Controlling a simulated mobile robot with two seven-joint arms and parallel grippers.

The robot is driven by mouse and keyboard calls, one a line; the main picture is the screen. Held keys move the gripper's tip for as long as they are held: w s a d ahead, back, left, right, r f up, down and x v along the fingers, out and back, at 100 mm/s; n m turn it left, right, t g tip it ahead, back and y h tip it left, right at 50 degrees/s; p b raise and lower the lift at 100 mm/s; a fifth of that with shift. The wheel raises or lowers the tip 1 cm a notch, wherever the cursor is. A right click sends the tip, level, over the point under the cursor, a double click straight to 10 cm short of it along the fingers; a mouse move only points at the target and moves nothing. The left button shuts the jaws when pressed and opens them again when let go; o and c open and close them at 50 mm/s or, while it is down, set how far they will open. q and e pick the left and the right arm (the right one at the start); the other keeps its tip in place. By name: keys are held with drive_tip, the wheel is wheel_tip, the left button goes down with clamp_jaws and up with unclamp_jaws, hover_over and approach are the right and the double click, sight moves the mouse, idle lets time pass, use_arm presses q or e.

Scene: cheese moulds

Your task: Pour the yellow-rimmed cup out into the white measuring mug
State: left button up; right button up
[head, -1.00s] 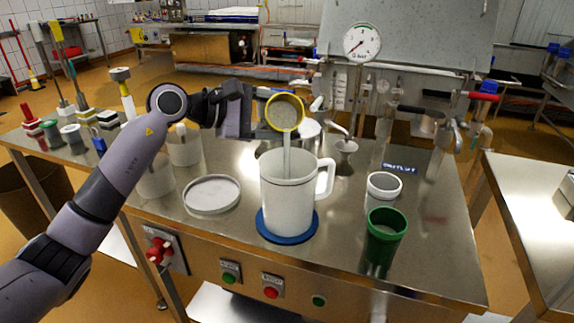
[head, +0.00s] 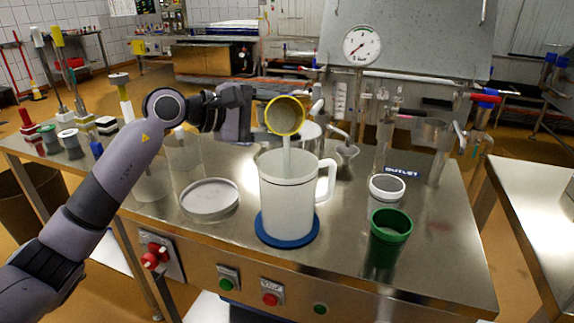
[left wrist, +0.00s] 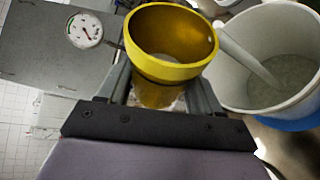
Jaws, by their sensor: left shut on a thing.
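The yellow-rimmed cup (head: 285,115) is tipped above the white measuring mug (head: 288,205), its mouth facing the head camera. A pale stream runs from its rim down into the mug. My left gripper (head: 258,112) is shut on the cup from the left. In the left wrist view the cup (left wrist: 165,45) sits between the fingers, its inside looking empty near the rim. There the mug (left wrist: 228,85) shows a pale greyish liquid inside, with the stream falling into it. The mug stands upright on a blue round mat (head: 266,235). My right gripper is not in view.
A white-rimmed cup (head: 386,186) and a green cup (head: 390,228) stand right of the mug. A round white lid or dish (head: 209,198) lies to the left. A dial gauge (head: 362,45) and taps stand behind. Stoppers and small pots are at the far left.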

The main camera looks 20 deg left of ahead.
use_arm(q)
drive_tip(key=shift+r+m+t+b, duration=0.4)
drive_tip(key=shift+m+b, duration=0.1)
drive_tip(key=shift+b, duration=0.5)
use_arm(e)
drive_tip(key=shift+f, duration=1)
use_arm(q)
drive_tip(key=shift+s+d+f+m+t+b, duration=0.1)
drive_tip(key=shift+s+f+m+t+b, duration=0.35)
drive_tip(key=shift+b, duration=1.25)
drive_tip(key=shift+w+r+m, duration=0.15)
drive_tip(key=shift+w+m, duration=0.05)
drive_tip(key=shift+m, duration=0.05)
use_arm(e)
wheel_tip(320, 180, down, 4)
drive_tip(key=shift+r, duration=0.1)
use_arm(q)
drive_tip(key=shift+b, duration=0.35)
drive_tip(key=shift+s+d+r+m+b, duration=0.15)
drive_tip(key=shift+r+m+b, duration=0.15)
drive_tip(key=shift+m+b, duration=0.25)
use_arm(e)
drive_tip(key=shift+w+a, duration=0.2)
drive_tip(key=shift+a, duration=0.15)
